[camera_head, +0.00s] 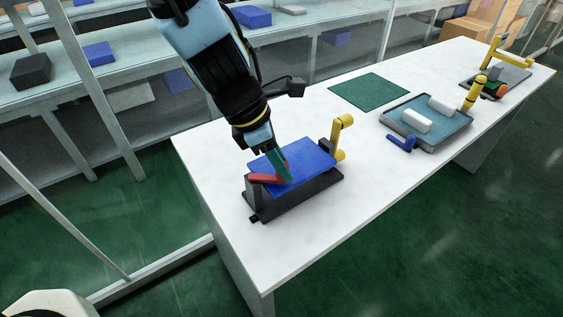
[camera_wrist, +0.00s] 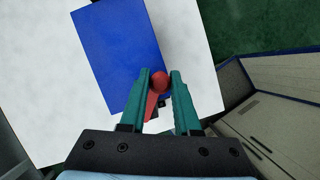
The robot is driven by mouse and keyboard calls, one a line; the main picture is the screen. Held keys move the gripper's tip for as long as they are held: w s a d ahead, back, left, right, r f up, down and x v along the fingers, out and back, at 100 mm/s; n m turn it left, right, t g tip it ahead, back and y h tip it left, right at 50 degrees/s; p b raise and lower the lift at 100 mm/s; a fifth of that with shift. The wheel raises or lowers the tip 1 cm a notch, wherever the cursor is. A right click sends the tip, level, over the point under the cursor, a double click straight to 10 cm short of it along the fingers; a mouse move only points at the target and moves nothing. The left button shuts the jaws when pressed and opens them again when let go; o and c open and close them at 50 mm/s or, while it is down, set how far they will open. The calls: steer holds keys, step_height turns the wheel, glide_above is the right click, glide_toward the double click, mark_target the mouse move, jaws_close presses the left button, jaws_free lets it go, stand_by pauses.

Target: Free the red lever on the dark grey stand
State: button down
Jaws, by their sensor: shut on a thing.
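The red lever (camera_head: 264,178) is at the near left end of the dark grey stand (camera_head: 300,197). A flat blue panel (camera_head: 305,159) lies over the stand. My gripper (camera_head: 284,174), with green fingers, reaches down at the lever beside the panel. In the wrist view, the fingertips (camera_wrist: 159,82) stand on both sides of the lever's round red end (camera_wrist: 159,79), and I am shut on it. The lever's red arm runs back between the fingers. The gripper hides part of the lever in the head view.
A yellow handle (camera_head: 341,136) rises at the stand's far right end. Farther right are a grey tray (camera_head: 429,141) with white rolls, a blue bracket (camera_head: 403,144) and another yellow-handled fixture (camera_head: 505,72). A green mat (camera_head: 369,91) lies behind. White table is clear at front.

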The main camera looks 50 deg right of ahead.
steer(key=c, duration=0.6)
jaws_free()
steer(key=shift+d, duration=0.1)
steer(key=shift+r, duration=0.15)
steer(key=p+v, duration=0.1)
steer(key=v, duration=0.9)
steer(key=shift+w+r+p, duration=0.2)
steer(key=shift+p, duration=0.2)
steer(key=w+a+f+m+t, duration=0.1)
steer(key=w+a+m, duration=0.1)
steer(key=w+a, duration=0.6)
steer(key=w+a+m+t, duration=0.2)
steer(key=w+a, duration=0.3)
steer(key=w, duration=0.5)
steer(key=w+a+m+y, duration=0.1)
steer(key=w+a+m, duration=0.1)
steer(key=a, duration=0.6)
steer(key=w+a+m+t+y, duration=0.1)
steer(key=w+a+m, duration=0.1)
steer(key=a, duration=0.6)
steer(key=w+a+f+m+y, duration=0.1)
steer(key=w+a+m, duration=0.2)
steer(key=a, duration=0.5)
steer(key=shift+w+f, duration=0.15)
